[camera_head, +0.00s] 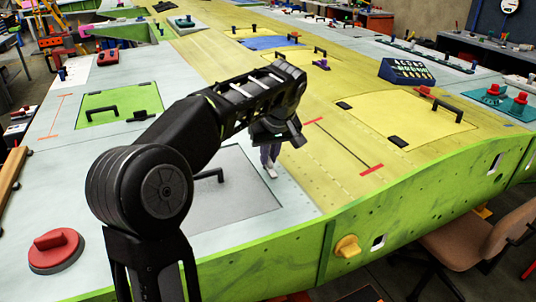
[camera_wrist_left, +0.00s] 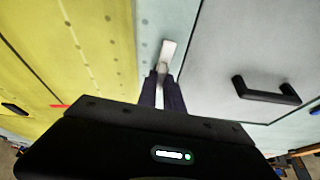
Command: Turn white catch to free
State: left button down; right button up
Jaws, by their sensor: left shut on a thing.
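The white catch (camera_wrist_left: 168,50) shows in the left wrist view as a small pale tab on the pale strip beside the left edge of the grey panel (camera_wrist_left: 235,50). Its near end is between the dark fingers of my left gripper (camera_wrist_left: 163,92), which is shut on it. In the head view the catch (camera_head: 271,172) shows just below the fingertips of my left gripper (camera_head: 268,160), at the right side of the grey panel (camera_head: 240,185). The fingers hide part of the catch. My right gripper is in neither view.
A black handle (camera_head: 208,175) stands up from the grey panel. A red knob (camera_head: 55,243) sits at the near left and a yellow knob (camera_head: 347,246) on the green front edge. A green panel (camera_head: 120,98) lies further back. Yellow skin right of the catch is mostly flat.

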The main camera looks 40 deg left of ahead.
pick_arm(q)
jog(key=shift+n, duration=0.5)
jog(key=shift+g, duration=0.3)
jog(key=c, duration=1.5)
grip_release()
